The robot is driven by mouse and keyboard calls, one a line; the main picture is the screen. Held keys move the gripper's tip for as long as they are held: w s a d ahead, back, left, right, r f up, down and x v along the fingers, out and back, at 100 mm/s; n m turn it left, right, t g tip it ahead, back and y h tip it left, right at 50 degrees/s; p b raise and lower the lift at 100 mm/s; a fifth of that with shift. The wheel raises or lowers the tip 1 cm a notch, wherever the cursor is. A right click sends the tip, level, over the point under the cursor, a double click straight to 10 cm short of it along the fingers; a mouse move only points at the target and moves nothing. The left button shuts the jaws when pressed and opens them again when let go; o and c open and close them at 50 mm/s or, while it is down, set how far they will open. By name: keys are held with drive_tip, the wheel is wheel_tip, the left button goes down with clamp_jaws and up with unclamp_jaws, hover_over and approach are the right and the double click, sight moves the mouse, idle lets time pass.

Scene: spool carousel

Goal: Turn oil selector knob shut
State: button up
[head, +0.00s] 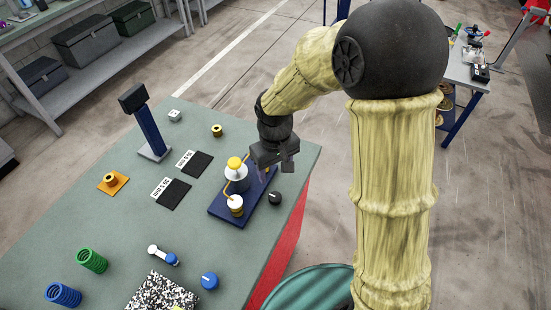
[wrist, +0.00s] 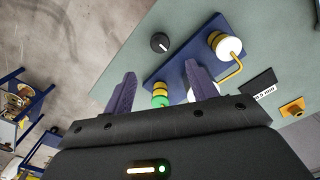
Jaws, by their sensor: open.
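A round black knob (head: 275,198) with a white mark is on the green table, beside the right edge of a blue base plate (head: 222,213). In the wrist view the same black knob (wrist: 160,42) lies beyond the fingertips, its white mark showing. A blue knob (head: 209,281) with a pale mark is nearer the table's front. No label shows which one is the oil selector. My gripper (wrist: 161,78) is open, with its purple fingers apart. It is above the base plate, touching neither knob. A green and yellow part (wrist: 161,96) shows between the fingers, lower down.
A blue post (head: 149,132), black pads (head: 173,193), and green (head: 92,260) and blue (head: 63,293) coils are on the table. The table's right edge is close to the black knob.

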wheel_tip(320, 180, up, 4)
drive_tip(key=shift+r, duration=0.1)
idle(0.5)
drive_tip(key=s+d+m+t, duration=0.1)
drive_tip(key=s+d+m, duration=0.2)
drive_tip(key=d, duration=0.6)
drive_tip(key=s+d+m+t, duration=0.1)
drive_tip(key=s+d+m, duration=0.2)
drive_tip(key=s+d, duration=0.2)
drive_tip(key=d, duration=0.3)
drive_tip(key=shift+d+f+m+t, duration=0.3)
drive_tip(key=shift+d+m, duration=0.05)
drive_tip(key=shift+m, duration=0.05)
